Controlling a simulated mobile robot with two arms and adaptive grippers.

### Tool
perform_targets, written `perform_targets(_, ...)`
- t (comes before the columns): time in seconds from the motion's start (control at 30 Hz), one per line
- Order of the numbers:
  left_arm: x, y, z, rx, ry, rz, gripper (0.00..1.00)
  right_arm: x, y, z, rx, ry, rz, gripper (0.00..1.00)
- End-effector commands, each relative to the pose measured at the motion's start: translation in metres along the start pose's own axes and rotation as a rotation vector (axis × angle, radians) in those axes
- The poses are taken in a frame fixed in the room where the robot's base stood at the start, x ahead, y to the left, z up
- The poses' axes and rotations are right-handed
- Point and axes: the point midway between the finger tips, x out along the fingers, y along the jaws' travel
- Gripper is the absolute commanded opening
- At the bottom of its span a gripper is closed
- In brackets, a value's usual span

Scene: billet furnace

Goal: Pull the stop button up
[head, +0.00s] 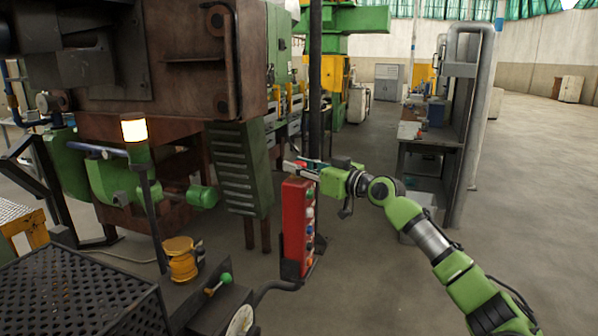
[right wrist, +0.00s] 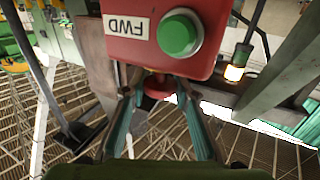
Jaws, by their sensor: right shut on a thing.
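The red control box (head: 293,228) stands upright in the middle of the head view, with a column of buttons on its narrow side. The right wrist view shows the end of the box (right wrist: 125,48) upside down, with a green button (right wrist: 180,36) and an "FWD" label (right wrist: 126,25). The red stop button (right wrist: 157,86) sticks out from that end of the box. My right gripper (head: 303,166) is at the top of the box. In the right wrist view its two fingers (right wrist: 158,93) are closed around the stop button. My left gripper is out of view.
A brown furnace body (head: 190,60) and a dark green louvred cabinet (head: 238,165) stand left of the box. A lever with a green knob (head: 225,278) and a perforated dark platform (head: 75,295) are at the lower left. The floor (head: 365,280) to the right is clear.

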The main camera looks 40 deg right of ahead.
Motion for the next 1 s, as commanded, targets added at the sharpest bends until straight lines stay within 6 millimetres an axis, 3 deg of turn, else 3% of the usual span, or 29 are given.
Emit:
perform_targets(0.27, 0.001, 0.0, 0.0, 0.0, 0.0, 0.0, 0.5, -0.001, 0.001, -0.007, 0.0, 0.009, 0.003, 0.0)
perform_targets(0.3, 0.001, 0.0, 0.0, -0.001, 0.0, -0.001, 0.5, -0.001, 0.001, -0.007, -0.001, 0.009, 0.003, 0.37)
perform_targets(0.33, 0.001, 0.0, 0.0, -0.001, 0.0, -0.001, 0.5, -0.001, 0.001, -0.007, -0.001, 0.009, 0.003, 0.44)
perform_targets(0.77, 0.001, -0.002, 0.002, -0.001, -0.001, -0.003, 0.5, -0.003, 0.0, -0.004, 0.0, 0.003, 0.001, 0.44)
perform_targets(1.0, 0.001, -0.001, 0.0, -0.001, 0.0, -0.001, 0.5, -0.021, 0.0, -0.002, 0.0, 0.0, 0.0, 0.44)
